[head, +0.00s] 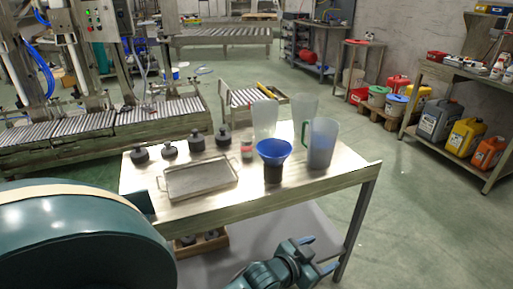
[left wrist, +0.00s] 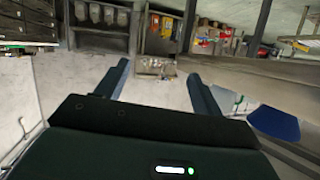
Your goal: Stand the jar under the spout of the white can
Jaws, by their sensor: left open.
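My left gripper (head: 319,254) is low at the front of the metal table (head: 215,208), in front of its right half. Its two fingers stand apart with nothing between them, and they also show apart in the left wrist view (left wrist: 160,78). A small pale jar with a reddish top (head: 247,148) stands on the table behind the blue funnel (head: 274,151). The funnel sits in the mouth of a dark vessel (head: 273,173). I cannot tell which of these is the task's jar. No white can with a spout is clear on the table. My right gripper is not in view.
A green-handled pitcher (head: 320,144) and clear beakers (head: 265,118) stand right. A lower shelf (head: 225,262) runs under the tabletop. Roller conveyors (head: 60,130) are behind left.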

